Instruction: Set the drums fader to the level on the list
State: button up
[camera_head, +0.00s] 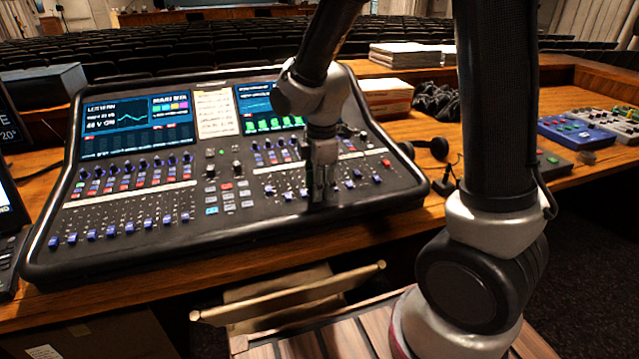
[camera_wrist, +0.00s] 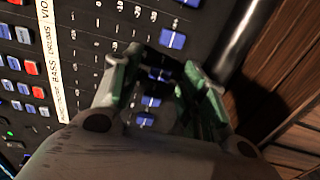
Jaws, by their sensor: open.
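The mixing desk (camera_head: 340,205) carries blue-capped faders along its front. My gripper (camera_head: 318,200) points down over the right fader bank. In the wrist view my gripper (camera_wrist: 157,88) is open, its green-lined fingers on either side of a blue fader cap (camera_wrist: 158,74); I cannot tell whether they touch it. I cannot tell for sure which label the cap between my fingers belongs to. A pale paper list (camera_head: 216,113) lies between the two screens, its writing too small to read.
Neighbouring fader caps (camera_wrist: 172,39) sit close on both sides of my fingers. Red and blue buttons (camera_wrist: 30,68) lie beyond the strip. A headset (camera_head: 437,150), a blue box (camera_head: 575,134) and stacked papers (camera_head: 405,55) stand on the wooden desk around the mixer.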

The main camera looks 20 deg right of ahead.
grip_shut()
jog(key=w, duration=0.7)
jog(key=shift+w+r, duration=0.3)
jog(key=shift+r, duration=0.1)
grip_release()
notch_tip(320, 180, up, 12)
jog(key=s, duration=0.1)
jog(key=shift+s, duration=0.15)
